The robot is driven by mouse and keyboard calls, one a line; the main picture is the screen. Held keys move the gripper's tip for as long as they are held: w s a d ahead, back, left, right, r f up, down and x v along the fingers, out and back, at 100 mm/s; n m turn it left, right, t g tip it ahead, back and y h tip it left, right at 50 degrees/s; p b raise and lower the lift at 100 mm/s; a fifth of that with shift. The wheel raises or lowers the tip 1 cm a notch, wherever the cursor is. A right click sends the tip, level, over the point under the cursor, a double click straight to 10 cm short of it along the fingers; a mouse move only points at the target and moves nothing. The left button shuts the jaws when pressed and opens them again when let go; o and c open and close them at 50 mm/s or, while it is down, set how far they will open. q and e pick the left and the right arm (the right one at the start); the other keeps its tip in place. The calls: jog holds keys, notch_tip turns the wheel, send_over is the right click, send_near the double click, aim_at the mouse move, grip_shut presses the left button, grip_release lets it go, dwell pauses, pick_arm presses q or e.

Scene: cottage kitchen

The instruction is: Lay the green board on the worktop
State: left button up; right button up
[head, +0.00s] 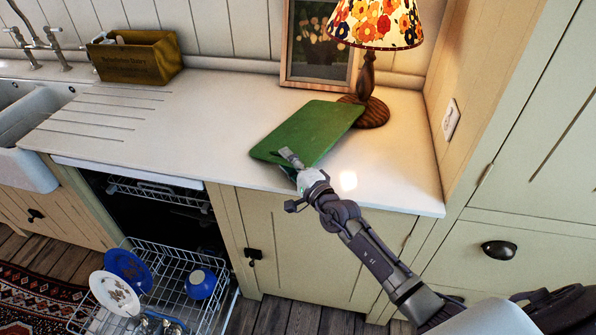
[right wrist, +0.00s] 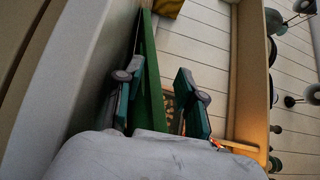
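The green board (head: 312,127) is over the right part of the white worktop (head: 215,115), its far right corner close to the lamp's base. It looks flat or slightly tilted; I cannot tell whether its near edge touches the worktop. My right gripper (head: 291,163) is at the board's near edge, one finger above it and the other hidden below. In the right wrist view, the board (right wrist: 152,85) is between the fingers of the right gripper (right wrist: 158,88), with a visible gap on one side. My left gripper is out of view.
A lamp (head: 368,85) and a picture frame (head: 318,45) stand behind the board. A wooden box (head: 135,58) and the sink (head: 28,125) are at the left. Below, an open dishwasher rack (head: 170,275) holds dishes. The worktop left of the board is clear.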

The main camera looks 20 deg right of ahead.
jog(key=v, duration=1.1)
jog(key=shift+s+b, duration=0.4)
